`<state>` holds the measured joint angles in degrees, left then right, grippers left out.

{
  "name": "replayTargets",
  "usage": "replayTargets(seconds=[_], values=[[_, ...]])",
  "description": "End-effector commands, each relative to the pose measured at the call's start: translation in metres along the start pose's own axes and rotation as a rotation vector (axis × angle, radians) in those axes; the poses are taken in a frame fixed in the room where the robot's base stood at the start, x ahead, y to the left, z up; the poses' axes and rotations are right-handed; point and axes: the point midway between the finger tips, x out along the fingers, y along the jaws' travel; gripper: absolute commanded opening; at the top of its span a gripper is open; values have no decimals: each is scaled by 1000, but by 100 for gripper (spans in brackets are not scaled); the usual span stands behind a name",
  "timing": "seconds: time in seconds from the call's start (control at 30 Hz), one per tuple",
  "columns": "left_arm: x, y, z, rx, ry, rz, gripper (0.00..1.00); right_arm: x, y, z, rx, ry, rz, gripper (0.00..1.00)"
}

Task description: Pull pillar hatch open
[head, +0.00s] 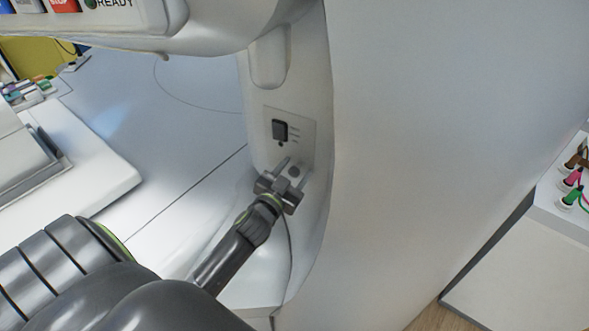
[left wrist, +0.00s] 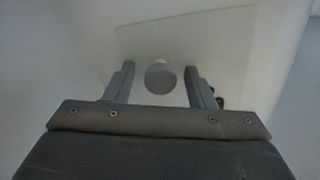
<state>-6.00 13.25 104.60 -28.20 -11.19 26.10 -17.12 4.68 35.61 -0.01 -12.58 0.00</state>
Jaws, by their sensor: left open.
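The pillar hatch (head: 304,148) is a pale, flat panel set in the white pillar in the head view. It looks closed, flush with the pillar face. A small round grey knob (head: 294,171) is on its lower part. My left gripper (head: 293,167) is open at the knob, with one finger to each side. In the left wrist view the knob (left wrist: 161,77) sits between the two fingers of the left gripper (left wrist: 158,80), with a gap on both sides. The panel (left wrist: 215,45) shows behind it. My right gripper is not in view.
A dark rectangular fitting (head: 280,130) is on the panel above the knob. The white pillar (head: 420,150) curves away to the right. A white table (head: 70,165) lies at left. A white cabinet (head: 530,260) with coloured connectors (head: 570,182) stands at far right.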

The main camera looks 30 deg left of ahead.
Motion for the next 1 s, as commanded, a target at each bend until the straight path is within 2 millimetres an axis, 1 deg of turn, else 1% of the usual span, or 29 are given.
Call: replayTargets(seconds=[0.1,0.33,0.7,0.73,1.0], values=[[3,0,0,1,0,0,50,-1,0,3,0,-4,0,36],[3,0,0,1,0,0,50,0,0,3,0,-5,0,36],[3,0,0,0,0,0,1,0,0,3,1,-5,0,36],[3,0,0,0,0,0,0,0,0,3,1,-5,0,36],[2,-2,0,0,1,5,0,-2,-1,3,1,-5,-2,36]])
